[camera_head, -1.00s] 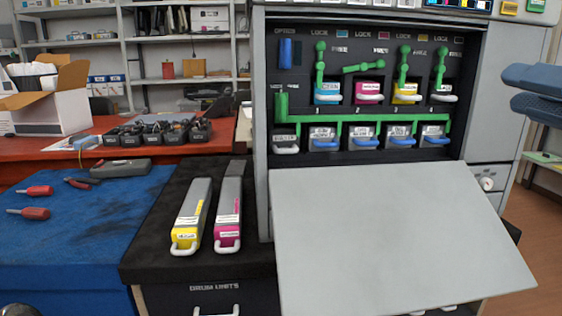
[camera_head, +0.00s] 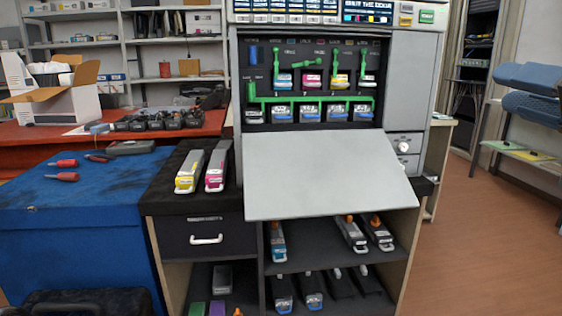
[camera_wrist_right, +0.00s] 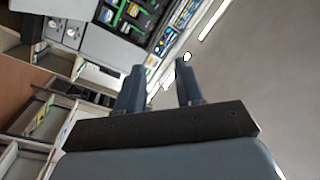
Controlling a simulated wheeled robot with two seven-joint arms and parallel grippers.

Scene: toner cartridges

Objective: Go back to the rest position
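My right gripper (camera_wrist_right: 160,75) shows in the right wrist view. Its two dark fingers stand apart with nothing between them, so it is open, and it is clear of the machine. I cannot make out either gripper in the head view. The large printer (camera_head: 410,75) stands ahead with its front cover (camera_head: 325,175) folded down. Several coloured cartridges sit in its slots under green levers; the magenta slot's lever (camera_head: 308,63) lies sideways. A yellow toner cartridge (camera_head: 190,168) and a magenta toner cartridge (camera_head: 217,165) lie side by side on the black cabinet top, left of the printer.
A blue-covered table (camera_head: 95,205) with red-handled screwdrivers (camera_head: 66,177) stands left. A dark case (camera_head: 88,302) is at the bottom left. Open shelves (camera_head: 300,262) below the cover hold several units. A rack with blue-grey rolls (camera_head: 530,75) stands right. The wooden floor (camera_head: 470,240) is clear.

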